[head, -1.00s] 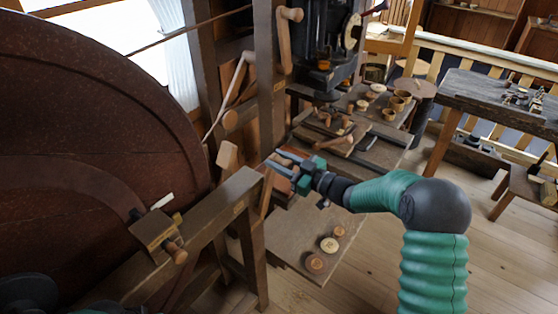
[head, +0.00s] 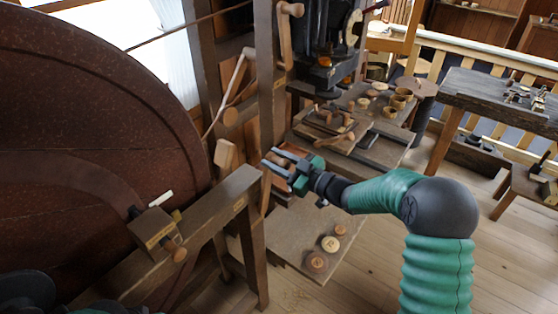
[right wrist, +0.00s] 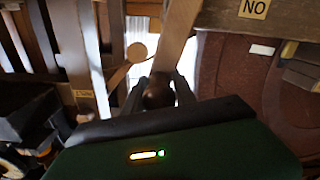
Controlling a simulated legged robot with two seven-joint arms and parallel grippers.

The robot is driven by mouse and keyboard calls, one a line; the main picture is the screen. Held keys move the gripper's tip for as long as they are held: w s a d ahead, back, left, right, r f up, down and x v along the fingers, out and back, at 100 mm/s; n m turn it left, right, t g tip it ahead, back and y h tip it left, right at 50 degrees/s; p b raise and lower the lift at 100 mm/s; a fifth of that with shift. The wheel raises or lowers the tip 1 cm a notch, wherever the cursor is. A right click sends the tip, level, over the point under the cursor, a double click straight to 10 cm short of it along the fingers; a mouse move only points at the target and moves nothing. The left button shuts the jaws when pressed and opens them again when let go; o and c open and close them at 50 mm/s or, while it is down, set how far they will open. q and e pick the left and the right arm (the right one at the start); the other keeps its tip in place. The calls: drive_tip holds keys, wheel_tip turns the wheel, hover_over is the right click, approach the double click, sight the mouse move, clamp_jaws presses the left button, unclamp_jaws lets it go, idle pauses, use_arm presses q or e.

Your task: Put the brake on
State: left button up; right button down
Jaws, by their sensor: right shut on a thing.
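My right gripper (head: 279,164) is at the far end of the wooden beam (head: 190,235), beside the large dark red wheel (head: 90,110). In the right wrist view its fingers (right wrist: 158,90) are shut around a dark brown rounded knob (right wrist: 158,96). A wooden bar (right wrist: 178,35) rises just behind the knob; whether the two are joined I cannot tell. In the head view the fingers hide most of what they hold. I cannot tell for certain that the knob belongs to the brake. My left gripper is not in view.
A wooden block (head: 225,154) and the upright posts (head: 272,70) stand close to the right gripper. A low board with several round pieces (head: 330,243) lies below it. A cluttered bench (head: 365,155) is behind, another table (head: 500,105) at right. Floor at lower right is clear.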

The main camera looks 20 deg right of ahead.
drive_tip(key=s+a+n+b, duration=0.6)
drive_tip(key=a+b, duration=0.1)
drive_tip(key=shift+a+f+b, duration=0.2)
drive_tip(key=shift+a+b, duration=0.15)
drive_tip(key=shift+b, duration=0.05)
drive_tip(key=c, duration=1.5)
unclamp_jaws()
drive_tip(key=o, duration=0.5)
drive_tip(key=shift+a, duration=0.15)
drive_tip(key=shift+c, duration=0.2)
drive_tip(key=v, duration=1.7)
drive_tip(key=shift+w+p, duration=0.1)
drive_tip(key=shift+p, duration=0.2)
